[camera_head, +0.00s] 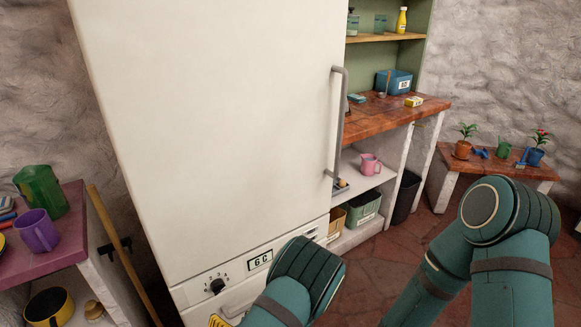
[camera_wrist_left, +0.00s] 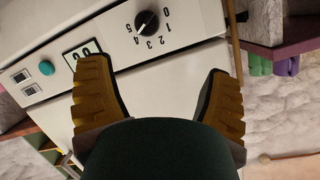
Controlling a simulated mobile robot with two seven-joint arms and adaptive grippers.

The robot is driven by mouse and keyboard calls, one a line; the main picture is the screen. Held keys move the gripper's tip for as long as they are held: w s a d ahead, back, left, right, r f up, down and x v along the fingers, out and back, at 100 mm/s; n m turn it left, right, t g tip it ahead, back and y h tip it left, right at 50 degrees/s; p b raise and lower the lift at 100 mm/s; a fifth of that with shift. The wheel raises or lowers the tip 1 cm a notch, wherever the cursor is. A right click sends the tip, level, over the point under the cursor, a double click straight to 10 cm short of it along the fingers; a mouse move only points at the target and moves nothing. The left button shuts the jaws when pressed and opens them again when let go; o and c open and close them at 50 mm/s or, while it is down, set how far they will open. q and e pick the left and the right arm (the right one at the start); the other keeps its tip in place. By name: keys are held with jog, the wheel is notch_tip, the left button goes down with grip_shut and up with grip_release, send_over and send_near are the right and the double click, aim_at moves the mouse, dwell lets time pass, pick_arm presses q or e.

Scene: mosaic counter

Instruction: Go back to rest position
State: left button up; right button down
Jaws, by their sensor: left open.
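My left gripper (camera_wrist_left: 157,95) is open in the left wrist view. Its two ridged yellow fingers stand apart with nothing between them. It faces the front of the white appliance (camera_wrist_left: 195,80), whose numbered knob (camera_wrist_left: 146,22) shows just beyond the gap. In the head view only a small yellow part of my left gripper (camera_head: 218,321) shows at the bottom edge, low in front of the appliance (camera_head: 210,120). My left arm is bent there. My right arm is folded at the lower right; its gripper is out of frame.
The tall appliance door is shut, with a grey handle (camera_head: 340,120) on its right. A purple table (camera_head: 70,200) with a purple mug (camera_head: 38,230) stands left, a broom handle (camera_head: 120,255) beside it. A wooden counter (camera_head: 385,117) and plant bench (camera_head: 470,165) stand right. Tiled floor (camera_head: 420,225) lies open.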

pick_arm(q)
jog(key=s+d+f+n+g+h, duration=0.1)
jog(key=s+f+n+g+h, duration=0.1)
jog(key=s+f+g+h, duration=0.35)
jog(key=s+d+r+m+g+h, duration=0.1)
jog(key=s+d+r+g+h, duration=0.3)
jog(key=s+h, duration=0.3)
jog(key=shift+s+d+r+g, duration=0.4)
jog(key=shift+s+r, duration=0.2)
jog(key=shift+r, duration=0.1)
